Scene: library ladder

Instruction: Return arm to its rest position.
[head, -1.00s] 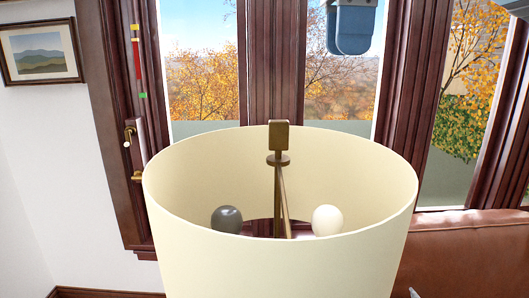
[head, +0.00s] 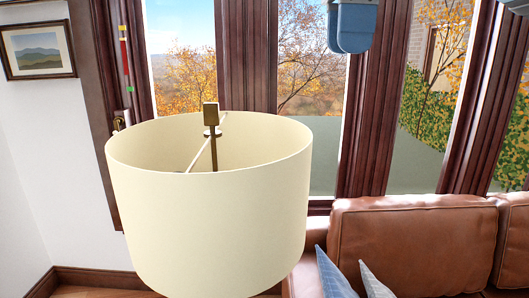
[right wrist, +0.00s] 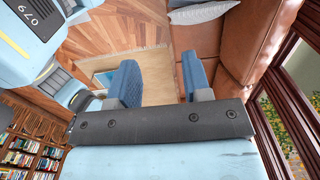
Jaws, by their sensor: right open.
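My right gripper (head: 351,27) shows at the top of the head view, its blue fingers pointing down in front of the window. In the right wrist view its two blue fingers (right wrist: 162,72) are apart with nothing between them, so it is open and empty. Wooden floor and a pale rug show beyond the fingers. The rest of the right arm is mostly out of the head view. My left gripper is not in view.
A large cream lampshade (head: 210,225) with a brass finial (head: 211,118) stands close in front. A brown leather sofa (head: 420,245) with blue cushions (head: 335,277) is at the right. Bookshelves (right wrist: 30,148) show at lower left in the right wrist view.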

